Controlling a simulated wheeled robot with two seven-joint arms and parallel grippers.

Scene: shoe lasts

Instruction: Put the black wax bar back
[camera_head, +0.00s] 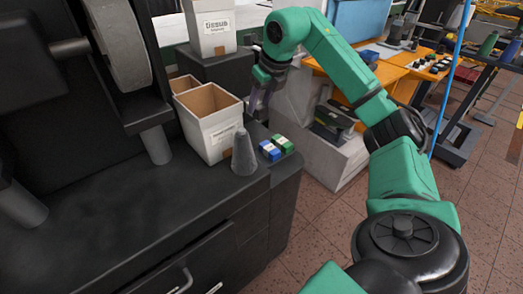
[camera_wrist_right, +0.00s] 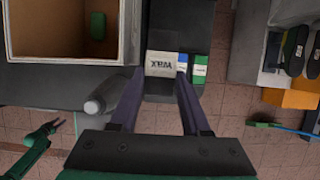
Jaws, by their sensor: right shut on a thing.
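My right gripper (camera_head: 260,98) is over the bench beside the open white box. In the right wrist view its two fingers (camera_wrist_right: 160,85) are shut on a bar with an upside-down "wax" label, the black wax bar (camera_wrist_right: 161,64). Mostly the pale label face shows, and the head view does not show the bar clearly. A blue bar (camera_head: 269,150) and a green bar (camera_head: 283,143) stand side by side on the bench near its right edge. In the right wrist view the blue bar (camera_wrist_right: 183,62) appears just right of the held bar. I cannot tell the gap.
The white box (camera_head: 205,119) stands left of the bars; a green item (camera_wrist_right: 97,25) lies inside it. A grey cone (camera_head: 243,155) stands close by. A green arm (camera_wrist_right: 38,145), probably my left, shows small over the floor.

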